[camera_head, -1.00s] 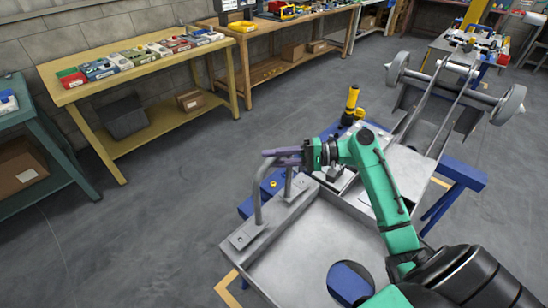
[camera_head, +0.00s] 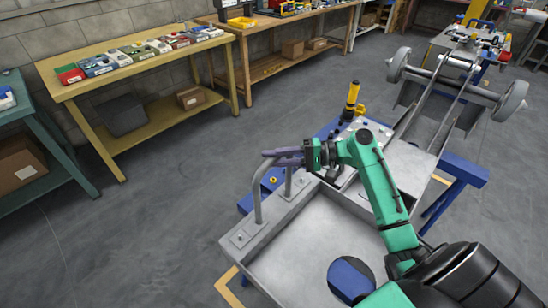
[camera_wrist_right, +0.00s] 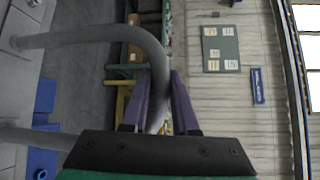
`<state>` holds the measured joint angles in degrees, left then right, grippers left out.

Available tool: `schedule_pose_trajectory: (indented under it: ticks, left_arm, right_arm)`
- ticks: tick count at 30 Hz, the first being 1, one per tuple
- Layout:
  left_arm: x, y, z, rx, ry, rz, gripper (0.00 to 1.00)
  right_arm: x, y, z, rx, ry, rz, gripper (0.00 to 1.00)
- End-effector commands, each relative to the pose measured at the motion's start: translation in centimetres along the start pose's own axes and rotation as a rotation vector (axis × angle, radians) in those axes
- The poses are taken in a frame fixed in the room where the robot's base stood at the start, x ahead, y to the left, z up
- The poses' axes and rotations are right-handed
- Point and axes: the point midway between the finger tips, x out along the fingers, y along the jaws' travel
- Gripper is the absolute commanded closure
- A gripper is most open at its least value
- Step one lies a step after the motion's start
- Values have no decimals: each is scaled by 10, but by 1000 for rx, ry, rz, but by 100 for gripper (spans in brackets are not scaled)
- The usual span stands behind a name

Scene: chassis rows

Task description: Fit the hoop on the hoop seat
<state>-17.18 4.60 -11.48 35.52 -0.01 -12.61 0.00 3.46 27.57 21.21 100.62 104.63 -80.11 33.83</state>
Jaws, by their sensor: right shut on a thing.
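The hoop (camera_head: 259,200) is a grey bent tube standing upright at the near-left end of the grey chassis. My right gripper (camera_head: 283,157) is shut on its top bar, with purple fingers on either side of the tube. In the right wrist view the hoop (camera_wrist_right: 95,38) curves in between the fingertips (camera_wrist_right: 160,92). The hoop seat (camera_head: 240,238) is a flat strip with small holes on the chassis end wall. The hoop's legs reach down to this strip; I cannot tell whether their ends are seated or just above it. My left gripper is not in view.
The chassis tray (camera_head: 310,232) lies right of the hoop, with a round opening over a blue support. A yellow-and-black tool (camera_head: 352,97) stands behind my right gripper. An axle with wheels (camera_head: 398,65) is further back. Yellow (camera_head: 70,88) and brown benches line the wall; floor to the left is clear.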

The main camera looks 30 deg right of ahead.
Motion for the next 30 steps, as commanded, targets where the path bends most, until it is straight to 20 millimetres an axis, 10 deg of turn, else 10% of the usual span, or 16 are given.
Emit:
schedule_pose_trajectory:
  ticks: [3, 16, 30]
  left_arm:
    - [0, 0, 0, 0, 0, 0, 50]
    - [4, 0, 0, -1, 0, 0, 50]
    - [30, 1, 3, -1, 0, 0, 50]
  right_arm:
    - [0, 0, 0, 1, 0, -1, 38]
    - [-12, 4, -1, 4, 1, 3, 38]
    - [-133, 3, -1, 3, 2, 1, 38]
